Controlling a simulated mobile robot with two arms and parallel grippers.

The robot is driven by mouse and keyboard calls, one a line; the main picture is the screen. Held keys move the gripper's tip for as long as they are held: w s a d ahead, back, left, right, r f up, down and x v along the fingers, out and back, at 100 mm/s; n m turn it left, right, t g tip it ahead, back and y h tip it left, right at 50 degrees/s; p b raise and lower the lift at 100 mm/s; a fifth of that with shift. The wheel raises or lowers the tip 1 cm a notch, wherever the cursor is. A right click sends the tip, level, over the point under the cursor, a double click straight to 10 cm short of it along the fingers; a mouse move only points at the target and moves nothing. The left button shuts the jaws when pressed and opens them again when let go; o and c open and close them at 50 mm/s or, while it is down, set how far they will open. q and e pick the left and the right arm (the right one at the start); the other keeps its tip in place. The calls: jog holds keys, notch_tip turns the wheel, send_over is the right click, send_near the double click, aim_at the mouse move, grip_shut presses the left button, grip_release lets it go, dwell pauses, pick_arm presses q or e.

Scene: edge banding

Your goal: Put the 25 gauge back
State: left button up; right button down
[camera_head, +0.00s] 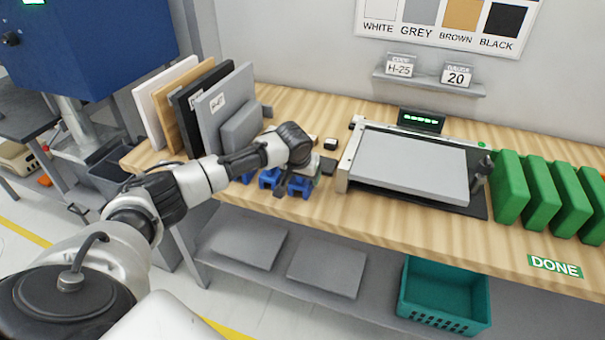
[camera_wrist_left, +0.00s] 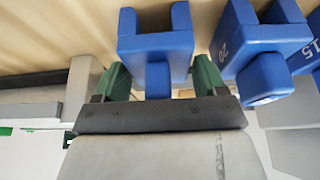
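Three blue gauges stand in a row near the bench's front edge: a left one (camera_head: 248,177), a middle one (camera_head: 269,179) and a right one (camera_head: 299,186). In the left wrist view, one forked blue gauge (camera_wrist_left: 155,45) is between the green fingers of my left gripper (camera_wrist_left: 158,82); gaps show on both sides of its stem, and no number is readable on it. Beside it are the gauge marked 20 (camera_wrist_left: 245,50) and the gauge marked 15 (camera_wrist_left: 308,58). In the head view my left gripper (camera_head: 314,168) is at the right end of the row. My right gripper is out of view.
Grey, black, brown and white boards (camera_head: 222,105) stand behind my left arm. A fixture with a grey panel (camera_head: 410,165) is right of the gauges, then several green blocks (camera_head: 508,185). A shelf holds cards reading H-25 (camera_head: 399,68) and 20 (camera_head: 457,77). A teal crate (camera_head: 445,297) sits below.

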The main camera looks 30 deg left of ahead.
pick_arm(q)
jog(key=shift+o, duration=1.1)
jog(key=v, duration=1.2)
jog(key=shift+r+b, duration=0.15)
jog(key=shift+b, duration=0.3)
jog(key=shift+a, duration=0.1)
